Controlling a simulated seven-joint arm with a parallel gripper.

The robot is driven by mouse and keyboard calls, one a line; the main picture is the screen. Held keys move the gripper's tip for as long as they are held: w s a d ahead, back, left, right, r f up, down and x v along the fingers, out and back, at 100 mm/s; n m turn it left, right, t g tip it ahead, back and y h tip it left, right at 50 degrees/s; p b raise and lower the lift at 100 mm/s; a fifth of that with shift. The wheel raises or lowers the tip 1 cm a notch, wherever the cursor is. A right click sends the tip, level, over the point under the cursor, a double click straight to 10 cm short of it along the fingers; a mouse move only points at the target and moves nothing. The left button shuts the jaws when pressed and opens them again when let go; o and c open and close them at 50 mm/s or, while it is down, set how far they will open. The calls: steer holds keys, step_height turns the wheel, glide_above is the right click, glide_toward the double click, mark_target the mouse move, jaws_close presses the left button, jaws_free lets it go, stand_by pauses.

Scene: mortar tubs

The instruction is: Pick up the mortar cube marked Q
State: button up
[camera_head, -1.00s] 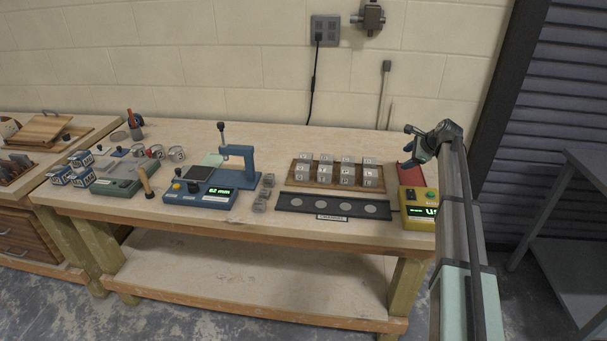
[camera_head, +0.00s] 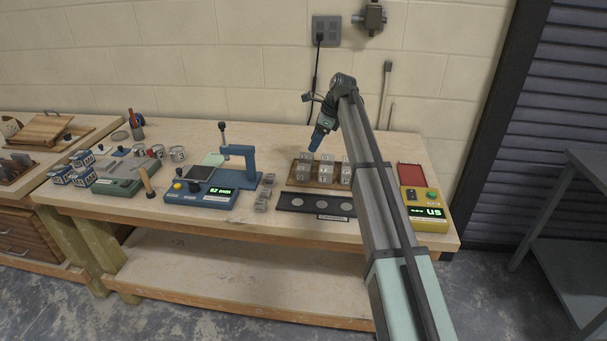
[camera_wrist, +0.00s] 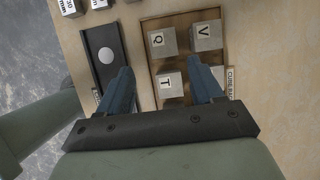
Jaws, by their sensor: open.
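The mortar cube marked Q (camera_wrist: 162,41) is a grey block with a white letter label. In the wrist view it sits in a wooden rack (camera_wrist: 183,42), beside the cube marked V (camera_wrist: 206,36) and above the cube marked T (camera_wrist: 169,84). My gripper (camera_wrist: 161,78) is open and empty, its blue fingers apart with the T cube showing between them. The Q cube lies just beyond the fingertips in the picture. In the head view my gripper (camera_head: 317,140) is above the left back part of the rack (camera_head: 318,184); letters there are too small to read.
A dark tray with round pale discs (camera_head: 293,207) lies in front of the rack. A blue gauge stand (camera_head: 247,177) and loose grey cubes (camera_head: 262,200) are to the left. A yellow meter (camera_head: 424,207) is to the right. My arm hides the rack's right side.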

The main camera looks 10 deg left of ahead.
glide_above(304, 167)
steer(key=d, duration=0.1)
steer(key=f, duration=0.7)
steer(key=shift+s+d, duration=0.15)
steer(key=shift+s, duration=0.1)
steer(key=shift+d+x, duration=0.15)
steer(key=shift+x, duration=1.2)
steer(key=shift+d+x, duration=0.1)
steer(key=shift+x, duration=1.25)
steer(key=shift+w+f, duration=0.1)
steer(key=shift+w, duration=0.05)
steer(key=c, duration=0.9)
